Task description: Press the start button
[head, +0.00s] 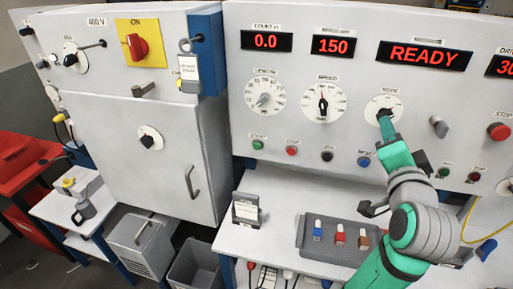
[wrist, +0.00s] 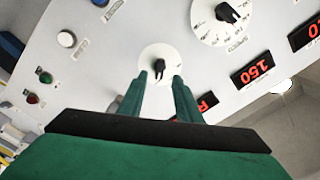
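The control panel (head: 300,100) carries a green button (head: 257,144) at its lower left, under a small label that looks like START. A second green button (head: 443,172) sits at the lower right. My gripper (head: 385,116) is at the small selector dial right of the middle, well to the right of the first green button. In the wrist view my gripper (wrist: 160,78) has its two fingers apart, with the black selector knob (wrist: 158,66) showing between the tips. I cannot tell whether they touch it. The left green button is not identifiable in the wrist view.
The display (head: 424,56) reads READY. Red (head: 292,151), black (head: 327,156) and blue (head: 364,161) buttons continue the row. A red stop button (head: 499,132) is at far right. A card stand (head: 246,209) and a grey tray (head: 312,250) are on the shelf below.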

